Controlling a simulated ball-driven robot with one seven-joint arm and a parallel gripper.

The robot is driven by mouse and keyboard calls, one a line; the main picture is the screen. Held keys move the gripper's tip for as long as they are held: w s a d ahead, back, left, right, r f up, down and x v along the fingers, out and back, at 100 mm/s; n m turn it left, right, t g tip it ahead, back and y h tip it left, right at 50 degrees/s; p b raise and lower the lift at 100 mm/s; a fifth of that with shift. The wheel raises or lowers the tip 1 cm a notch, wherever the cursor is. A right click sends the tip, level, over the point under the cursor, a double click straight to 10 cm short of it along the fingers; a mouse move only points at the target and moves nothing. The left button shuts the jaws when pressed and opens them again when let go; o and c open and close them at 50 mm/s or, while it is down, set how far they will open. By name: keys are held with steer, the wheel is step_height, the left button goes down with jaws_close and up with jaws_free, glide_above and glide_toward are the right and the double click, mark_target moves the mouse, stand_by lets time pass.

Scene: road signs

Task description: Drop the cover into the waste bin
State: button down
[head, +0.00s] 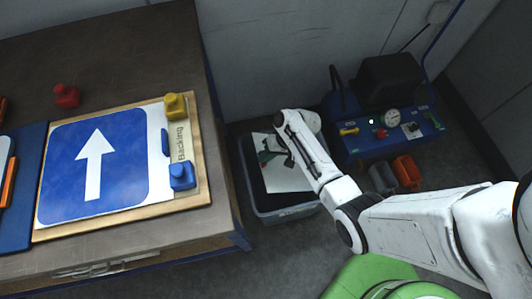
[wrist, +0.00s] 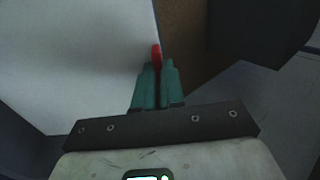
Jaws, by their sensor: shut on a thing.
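The waste bin (head: 287,213) is a grey open-topped tub on the floor beside the workbench, with a dark inside. The cover, a white sheet (head: 285,177), shows within the bin's opening in the head view. It also fills the left of the wrist view (wrist: 80,60). My gripper (head: 267,156) is over the bin, reaching in from the right. In the wrist view its teal fingers (wrist: 158,68) are shut on a small red tab (wrist: 156,54) at the cover's edge. I cannot tell whether the cover touches the bin.
The workbench (head: 120,30) stands at left, bearing a blue arrow sign (head: 95,165) on a board, with red, yellow and blue knobbed pieces. A blue machine with a gauge (head: 390,135) stands right of the bin. Orange (head: 407,171) and grey cups sit before it.

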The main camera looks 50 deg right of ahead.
steer(key=shift+f, duration=0.45)
steer(key=c, duration=1.2)
jaws_free()
steer(key=shift+o, duration=0.5)
steer(key=o, duration=0.7)
steer(key=shift+o, duration=0.2)
steer(key=shift+r, duration=0.15)
